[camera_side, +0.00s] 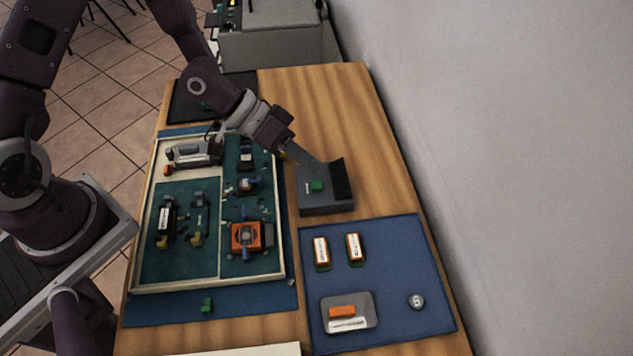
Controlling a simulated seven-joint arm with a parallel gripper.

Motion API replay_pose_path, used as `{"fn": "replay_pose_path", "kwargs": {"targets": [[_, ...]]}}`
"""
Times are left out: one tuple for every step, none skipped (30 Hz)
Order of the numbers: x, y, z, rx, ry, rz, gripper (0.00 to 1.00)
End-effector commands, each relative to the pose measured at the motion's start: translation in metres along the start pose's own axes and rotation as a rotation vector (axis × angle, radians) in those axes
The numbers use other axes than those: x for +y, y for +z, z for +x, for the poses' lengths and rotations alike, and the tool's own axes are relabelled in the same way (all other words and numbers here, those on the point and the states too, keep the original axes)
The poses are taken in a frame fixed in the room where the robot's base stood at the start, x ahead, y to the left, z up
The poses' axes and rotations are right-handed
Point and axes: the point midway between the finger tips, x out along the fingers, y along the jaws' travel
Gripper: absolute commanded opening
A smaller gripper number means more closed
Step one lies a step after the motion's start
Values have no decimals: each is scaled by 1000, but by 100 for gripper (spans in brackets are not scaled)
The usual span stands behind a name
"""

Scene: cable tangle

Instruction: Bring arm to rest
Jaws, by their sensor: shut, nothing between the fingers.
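My gripper (305,157) hangs over the right edge of the tray, at the end of my dark arm reaching in from the upper left. Its fingers are shut with nothing visible between them. Its tip overlaps the back of a grey box in the picture; I cannot tell whether they touch. The grey box (326,204) stands on the wooden table, with a dark upright panel on its right and a small green piece in it.
A framed tray (153,205) with green compartments holds several parts, including an orange block (246,238). A blue mat (390,288) at the front right bears two labelled blocks, a grey dish (366,316) and a round metal piece (416,301). The back right tabletop (325,100) is clear.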

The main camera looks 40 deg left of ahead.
Motion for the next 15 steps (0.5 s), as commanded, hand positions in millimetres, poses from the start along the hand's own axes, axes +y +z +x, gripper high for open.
{"fn": "replay_pose_path", "kwargs": {"targets": [[3, -4, -5, 3, -1, 1, 0], [5, -6, -8, 3, -1, 1, 0], [8, -9, -11, 3, -1, 1, 0], [10, -10, -14, 3, 0, 1, 0], [11, -12, -16, 3, -1, -1, 0], [13, -13, -18, 1, 0, -1, 0], [14, -14, -19, 1, -1, -1, 0], [15, -15, -20, 1, -1, 0, 0], [15, -15, -21, 1, -1, 0, 0], [15, -15, -21, 0, -1, 0, 0], [15, -15, -21, 0, -1, 0, 0], [15, -15, -21, 0, -1, 0, 0], [15, -15, -21, 0, -1, 0, 0], [15, -15, -21, 0, -1, 0, 0], [15, -15, -21, 0, -1, 0, 0]]}}
